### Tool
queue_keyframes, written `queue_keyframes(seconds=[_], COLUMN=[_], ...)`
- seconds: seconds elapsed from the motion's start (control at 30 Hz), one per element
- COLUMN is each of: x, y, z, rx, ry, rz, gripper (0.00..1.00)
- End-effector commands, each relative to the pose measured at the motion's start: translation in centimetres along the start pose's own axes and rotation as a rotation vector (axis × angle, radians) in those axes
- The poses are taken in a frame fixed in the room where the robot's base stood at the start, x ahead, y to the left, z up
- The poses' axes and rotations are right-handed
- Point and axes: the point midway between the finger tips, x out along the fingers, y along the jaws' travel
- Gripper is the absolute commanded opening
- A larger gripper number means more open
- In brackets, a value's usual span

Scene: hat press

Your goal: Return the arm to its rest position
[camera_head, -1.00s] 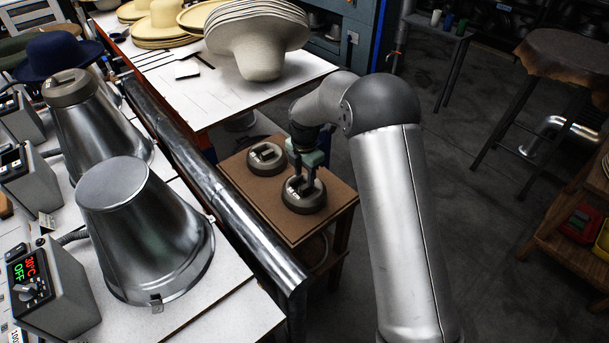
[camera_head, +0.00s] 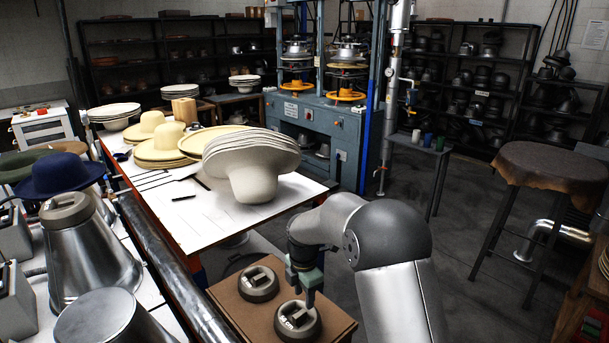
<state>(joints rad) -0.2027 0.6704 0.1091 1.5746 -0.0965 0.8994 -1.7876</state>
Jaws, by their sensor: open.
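My gripper (camera_head: 309,293), with green-grey fingers, hangs open over the small brown table (camera_head: 235,312). It is just above and behind the nearer round dark weight (camera_head: 297,323), whose light handle with markings is now visible below the fingers. Nothing shows between the fingers; whether they touch the handle is hard to tell. A second round weight (camera_head: 258,284) lies on the table to the left. My arm reaches in from the lower right, bent at the elbow.
Metal cones (camera_head: 88,255) stand at the left, one topped by a weight (camera_head: 68,209). A metal pipe (camera_head: 170,270) runs beside them. Pale hats (camera_head: 252,160) lie on a white table (camera_head: 196,222). A stool (camera_head: 553,165) stands right; the floor between is open.

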Motion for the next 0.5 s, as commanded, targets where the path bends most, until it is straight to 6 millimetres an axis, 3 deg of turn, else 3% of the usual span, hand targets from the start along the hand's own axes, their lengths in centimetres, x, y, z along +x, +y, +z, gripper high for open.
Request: queue_keyframes(seconds=[0.1, 0.23, 0.4, 0.5], x=[-4.8, -8.9, -12.0, -12.6], y=[-5.0, -12.0, -21.8, -27.1], z=[0.9, 1.0, -0.2, -1.5], rx=[0.298, 0.707, 1.251, 1.552], ry=[-0.014, -0.021, -0.015, -0.002], rz=[0.011, 0.02, 0.034, 0.04], gripper=[0.41, 0.41, 0.41, 0.41])
